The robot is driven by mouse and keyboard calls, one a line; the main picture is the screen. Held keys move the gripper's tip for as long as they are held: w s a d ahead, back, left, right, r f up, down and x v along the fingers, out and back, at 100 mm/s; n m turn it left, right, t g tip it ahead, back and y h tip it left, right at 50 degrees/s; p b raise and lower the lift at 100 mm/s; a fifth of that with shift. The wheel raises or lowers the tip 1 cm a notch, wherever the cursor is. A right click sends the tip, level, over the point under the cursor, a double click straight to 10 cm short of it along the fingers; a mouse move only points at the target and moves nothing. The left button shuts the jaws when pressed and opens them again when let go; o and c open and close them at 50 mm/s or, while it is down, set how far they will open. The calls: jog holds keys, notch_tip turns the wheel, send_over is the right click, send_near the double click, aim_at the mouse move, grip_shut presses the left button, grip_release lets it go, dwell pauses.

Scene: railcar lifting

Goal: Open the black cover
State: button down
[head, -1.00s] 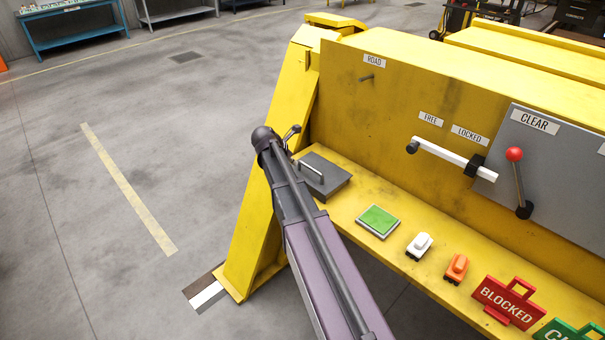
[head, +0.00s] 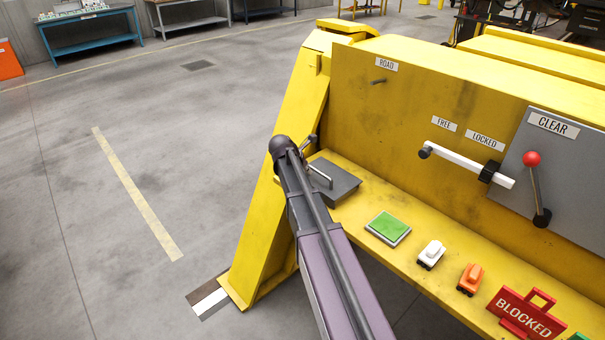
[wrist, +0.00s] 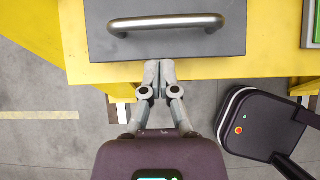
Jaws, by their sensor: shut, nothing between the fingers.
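The black cover (head: 338,184) is a dark grey flat lid with a metal bar handle (head: 319,174), lying closed at the left end of the yellow shelf. In the wrist view the cover (wrist: 180,43) fills the top middle, with its handle (wrist: 166,23) running across it. My gripper (wrist: 159,64) is shut and empty, its fingertips just at the cover's near edge, short of the handle. Whether the tips touch the cover I cannot tell. In the head view my arm hides the gripper's fingers.
The yellow shelf (head: 400,262) also bears a green pad (head: 388,226), a white toy-like piece (head: 431,254), an orange one (head: 470,279) and a red BLOCKED sign (head: 526,314). A white lever (head: 465,163) and a red-knobbed lever (head: 536,185) stand on the upright panel. Open floor lies left.

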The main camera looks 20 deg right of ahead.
aim_at(318, 180)
jog(key=shift+b+x, duration=1.9)
jog(key=shift+x, duration=0.8)
